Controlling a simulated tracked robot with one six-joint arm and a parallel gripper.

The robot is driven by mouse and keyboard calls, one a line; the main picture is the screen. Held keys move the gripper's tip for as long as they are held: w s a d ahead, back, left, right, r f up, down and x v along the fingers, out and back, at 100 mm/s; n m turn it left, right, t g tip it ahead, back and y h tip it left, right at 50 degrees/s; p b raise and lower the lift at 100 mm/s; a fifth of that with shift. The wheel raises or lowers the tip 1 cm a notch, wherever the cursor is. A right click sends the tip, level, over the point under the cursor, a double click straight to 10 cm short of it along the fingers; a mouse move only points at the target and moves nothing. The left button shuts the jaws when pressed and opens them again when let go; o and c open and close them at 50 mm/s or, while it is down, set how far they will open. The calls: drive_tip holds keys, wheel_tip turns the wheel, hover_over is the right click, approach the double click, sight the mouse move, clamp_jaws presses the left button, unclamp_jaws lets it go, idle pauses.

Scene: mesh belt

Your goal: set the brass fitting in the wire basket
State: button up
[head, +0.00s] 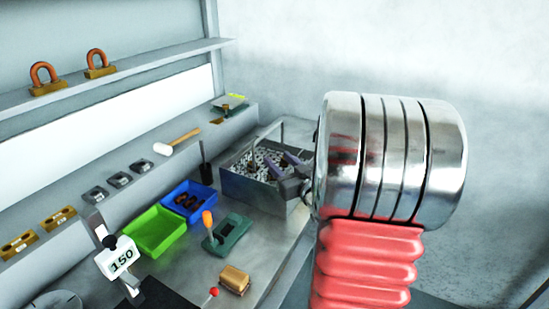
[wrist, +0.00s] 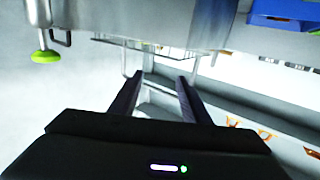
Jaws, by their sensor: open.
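My gripper (head: 272,161) reaches in from the right at the metal box with a mesh bed (head: 240,186). Its dark fingers are apart and no object shows between them. In the wrist view, my gripper (wrist: 159,84) is also open, with thin bright metal bars beyond its tips. A small brownish upright piece (head: 252,162) stands at the mesh, close to the fingertips; I cannot tell whether it is the brass fitting. I cannot make out the wire basket for certain; the mesh box with its raised frame is the nearest match.
A blue bin (head: 188,188) with dark rings, a green bin (head: 180,230) and a green block with an orange-handled tool (head: 230,235) are left of the box. A tan block (head: 235,279) lies at the bench's front edge. A mallet (head: 177,142) lies on the ledge.

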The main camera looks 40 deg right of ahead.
drive_tip(key=v, duration=0.7)
drive_tip(key=shift+s, duration=0.2)
idle(0.4)
drive_tip(key=w+a+r+g+h, duration=0.15)
drive_tip(key=a+g, duration=0.45)
drive_tip(key=a, duration=0.6)
drive_tip(key=s+a+n+g+y, duration=0.1)
drive_tip(key=s+a+g+y, duration=0.1)
drive_tip(key=s+a, duration=0.4)
drive_tip(key=s+a+f+n+g+y, duration=0.1)
drive_tip(key=s+a+g+y, duration=0.2)
drive_tip(key=s+a, duration=0.4)
drive_tip(key=a, duration=0.8)
drive_tip(key=shift+s+a+f+n+y, duration=0.15)
drive_tip(key=shift+a+f+n+y, duration=0.15)
drive_tip(key=shift+n+y, duration=0.1)
drive_tip(key=shift+d, duration=0.1)
